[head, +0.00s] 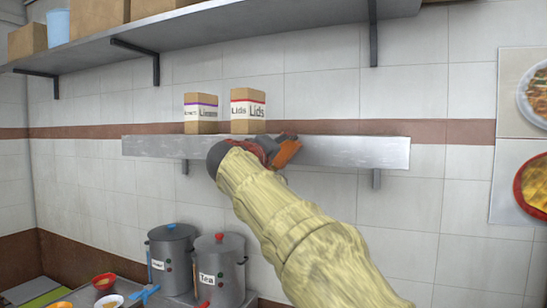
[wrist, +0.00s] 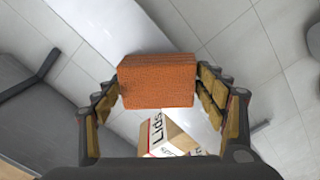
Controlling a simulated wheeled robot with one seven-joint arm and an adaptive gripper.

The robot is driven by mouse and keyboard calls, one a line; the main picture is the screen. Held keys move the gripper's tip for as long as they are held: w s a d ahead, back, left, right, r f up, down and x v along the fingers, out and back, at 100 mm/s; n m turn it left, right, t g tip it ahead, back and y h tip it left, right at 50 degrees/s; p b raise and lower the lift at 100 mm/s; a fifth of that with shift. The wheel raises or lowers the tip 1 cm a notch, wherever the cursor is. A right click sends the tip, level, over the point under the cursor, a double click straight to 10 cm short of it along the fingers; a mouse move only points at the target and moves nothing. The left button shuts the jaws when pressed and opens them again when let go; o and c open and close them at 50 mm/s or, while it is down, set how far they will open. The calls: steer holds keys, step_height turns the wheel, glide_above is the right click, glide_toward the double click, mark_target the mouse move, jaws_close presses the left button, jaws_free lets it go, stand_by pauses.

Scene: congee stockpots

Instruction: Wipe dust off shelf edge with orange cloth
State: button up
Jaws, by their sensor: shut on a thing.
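The metal shelf (head: 350,151) runs along the tiled wall, its front edge facing me with pale dusty-looking streaks. My gripper (head: 272,150) is at the shelf's front edge, near its middle. The orange cloth (head: 286,153) sticks out at its right side, at the edge. In the wrist view my gripper (wrist: 157,82) has its two fingers on either side of the orange cloth (wrist: 157,81), which looks like a folded block. The shelf surface (wrist: 95,25) shows behind it. My arm hides part of the shelf edge in the head view; whether the cloth touches the edge is unclear.
Two cardboard boxes stand on the shelf: a Lids box (head: 248,111), close behind my gripper, and a purple-striped box (head: 201,114) to its left. An upper shelf (head: 220,27) with brackets hangs above. Two metal pots (head: 220,268) stand below left. The shelf's right part is clear.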

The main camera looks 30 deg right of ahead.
steer(key=shift+s+d, duration=0.25)
steer(key=shift+s, duration=0.1)
steer(key=shift+b, duration=0.3)
steer(key=shift+w, duration=0.15)
steer(key=shift+w+a+p, duration=0.2)
steer(key=shift+w+a, duration=0.4)
steer(key=shift+w, duration=0.2)
steer(key=shift+w+a+p, duration=0.2)
steer(key=shift+w+a, duration=0.35)
steer(key=shift+w, duration=0.25)
steer(key=shift+b+v, duration=1.55)
steer(key=shift+v, duration=1.35)
